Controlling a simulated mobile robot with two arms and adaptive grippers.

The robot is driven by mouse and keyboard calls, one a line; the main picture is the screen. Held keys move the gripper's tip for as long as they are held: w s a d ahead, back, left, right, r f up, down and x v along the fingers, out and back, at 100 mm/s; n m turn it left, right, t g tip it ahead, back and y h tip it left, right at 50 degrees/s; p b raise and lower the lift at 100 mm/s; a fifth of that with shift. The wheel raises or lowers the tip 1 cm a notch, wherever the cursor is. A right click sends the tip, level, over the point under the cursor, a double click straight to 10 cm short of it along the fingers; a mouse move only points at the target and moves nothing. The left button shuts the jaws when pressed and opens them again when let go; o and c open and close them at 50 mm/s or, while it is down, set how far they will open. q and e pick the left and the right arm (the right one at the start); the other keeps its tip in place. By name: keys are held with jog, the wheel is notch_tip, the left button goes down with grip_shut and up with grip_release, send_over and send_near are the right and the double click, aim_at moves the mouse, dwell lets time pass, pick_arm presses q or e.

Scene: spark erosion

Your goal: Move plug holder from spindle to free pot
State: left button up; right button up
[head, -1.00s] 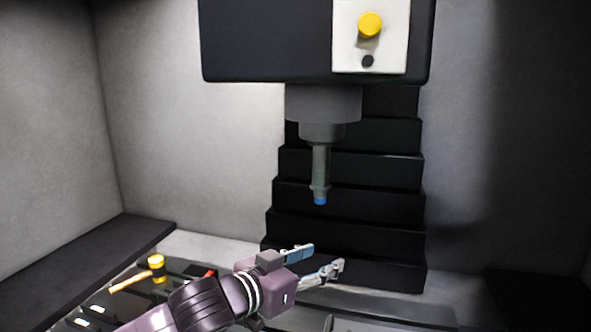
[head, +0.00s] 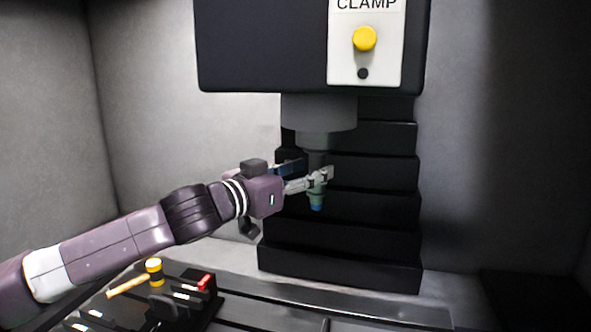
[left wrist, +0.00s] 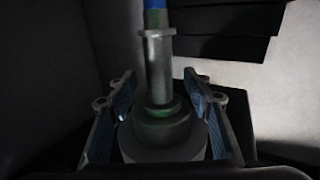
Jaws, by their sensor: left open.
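The spindle (head: 318,112) hangs from the dark machine head. The plug holder (head: 316,199), a slim grey-green cylinder with a blue tip, points straight down from it. My left gripper (head: 312,172) is open at the holder's height, its fingers on either side of the shaft in the head view. In the left wrist view the holder (left wrist: 158,68) stands between the two open fingers (left wrist: 158,88), with gaps visible at both sides. The spindle's wide end (left wrist: 165,138) lies behind it. My right gripper is out of view. I cannot make out a free pot.
The machine head carries a white clamp panel (head: 366,70) with a yellow button. Black stepped covers (head: 385,240) rise behind the spindle.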

pick_arm(q)
jog(key=shift+p+x, duration=0.35)
jog(key=shift+x, duration=1.15)
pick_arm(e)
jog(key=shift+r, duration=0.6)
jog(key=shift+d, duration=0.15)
pick_arm(q)
grip_shut()
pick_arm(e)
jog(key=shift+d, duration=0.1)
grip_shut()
